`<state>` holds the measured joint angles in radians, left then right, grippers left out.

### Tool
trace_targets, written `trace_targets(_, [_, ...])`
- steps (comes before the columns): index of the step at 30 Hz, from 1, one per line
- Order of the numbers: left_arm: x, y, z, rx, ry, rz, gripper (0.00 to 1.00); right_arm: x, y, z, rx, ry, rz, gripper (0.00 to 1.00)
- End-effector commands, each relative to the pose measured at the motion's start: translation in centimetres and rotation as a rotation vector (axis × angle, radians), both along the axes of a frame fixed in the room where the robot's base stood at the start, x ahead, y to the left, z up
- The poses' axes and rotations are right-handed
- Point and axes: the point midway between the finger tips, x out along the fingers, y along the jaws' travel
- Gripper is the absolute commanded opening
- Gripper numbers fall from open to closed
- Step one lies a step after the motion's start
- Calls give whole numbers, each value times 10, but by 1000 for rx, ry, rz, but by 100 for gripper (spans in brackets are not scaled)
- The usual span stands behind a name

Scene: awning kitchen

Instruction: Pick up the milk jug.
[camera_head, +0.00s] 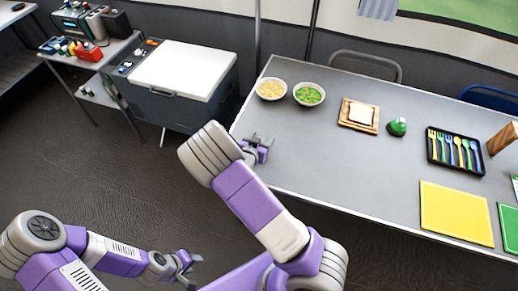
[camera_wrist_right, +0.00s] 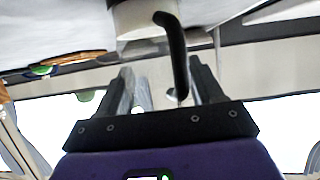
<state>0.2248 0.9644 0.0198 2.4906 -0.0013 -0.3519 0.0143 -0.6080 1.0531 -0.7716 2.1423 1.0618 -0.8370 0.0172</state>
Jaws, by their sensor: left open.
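A whitish vessel with a black curved handle, apparently the milk jug (camera_wrist_right: 145,20), shows at the top middle of the right wrist view, which looks upside down. Its handle (camera_wrist_right: 178,55) reaches down toward the space between my right gripper's fingers (camera_wrist_right: 165,90), which stand apart. I cannot tell whether they touch it. In the head view my right gripper (camera_head: 262,146) is at the table's left end, and I cannot make out the jug there; my arm may hide it. My left gripper (camera_head: 187,264) is open and empty, low over the floor, away from the table.
The grey table (camera_head: 370,165) holds two bowls (camera_head: 271,90) (camera_head: 309,94), bread on a board (camera_head: 359,115), a green bell-like object (camera_head: 397,126), a cutlery tray (camera_head: 455,152) and a yellow mat (camera_head: 455,212). A white-topped cooler (camera_head: 182,70) stands left. The table's middle front is clear.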

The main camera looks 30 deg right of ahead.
Motion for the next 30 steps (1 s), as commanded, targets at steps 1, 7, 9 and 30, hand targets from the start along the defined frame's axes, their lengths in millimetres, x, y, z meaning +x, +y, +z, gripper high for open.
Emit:
trace_targets(1, [0, 0, 0, 0, 0, 0, 43, 0, 0, 0, 1, 1, 0, 46])
trace_targets(7, [0, 0, 0, 0, 0, 0, 43, 0, 0, 0, 0, -1, 0, 27])
trace_targets(9, [0, 0, 0, 0, 0, 0, 43, 0, 0, 0, 1, -1, 0, 27])
trace_targets(30, [0, 0, 17, 0, 0, 0, 43, 0, 0, 41, 0, -4, 0, 27])
